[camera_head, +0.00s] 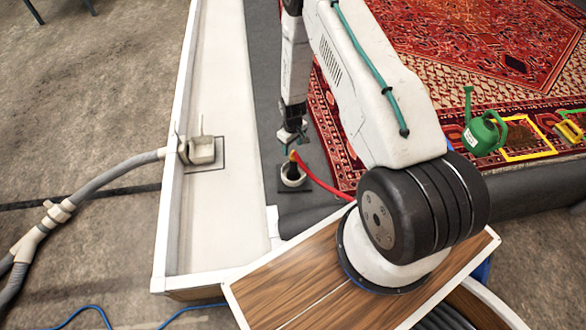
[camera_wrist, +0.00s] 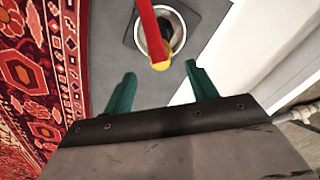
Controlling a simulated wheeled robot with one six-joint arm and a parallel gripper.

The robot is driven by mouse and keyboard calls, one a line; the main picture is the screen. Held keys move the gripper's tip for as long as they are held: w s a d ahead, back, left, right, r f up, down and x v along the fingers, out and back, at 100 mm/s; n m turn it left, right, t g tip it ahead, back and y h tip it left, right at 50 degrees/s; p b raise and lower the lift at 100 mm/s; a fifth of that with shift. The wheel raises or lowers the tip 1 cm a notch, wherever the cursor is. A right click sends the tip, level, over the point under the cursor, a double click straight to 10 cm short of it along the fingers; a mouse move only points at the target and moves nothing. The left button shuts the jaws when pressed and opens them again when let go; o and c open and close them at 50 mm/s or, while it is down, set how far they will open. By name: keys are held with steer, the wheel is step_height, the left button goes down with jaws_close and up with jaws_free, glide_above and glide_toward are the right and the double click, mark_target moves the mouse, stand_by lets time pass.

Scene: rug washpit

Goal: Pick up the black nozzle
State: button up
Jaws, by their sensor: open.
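A red hose (camera_head: 322,180) with a yellow end (camera_head: 293,157) rises from a pale round holder (camera_head: 293,183) on a dark square plate. A dark part (camera_head: 292,171) shows below the yellow end, inside the holder; it looks like the black nozzle, standing about upright. My gripper (camera_head: 292,138) is just above it, pointing down, open and empty. In the wrist view, the green fingers of my gripper (camera_wrist: 162,82) are spread, with the yellow end (camera_wrist: 160,65) between and slightly beyond their tips. The hose and yellow end hide most of the nozzle there.
A patterned red rug (camera_head: 470,60) lies to the right. A white trough wall (camera_head: 258,120) and a drain fitting (camera_head: 201,150) with a grey hose (camera_head: 115,172) are left.

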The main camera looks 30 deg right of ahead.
mark_target(293, 158)
steer(key=f, duration=0.7)
steer(key=shift+s+a+f, duration=0.1)
steer(key=shift+s+f, duration=0.2)
steer(key=shift+f, duration=0.05)
steer(key=c, duration=1)
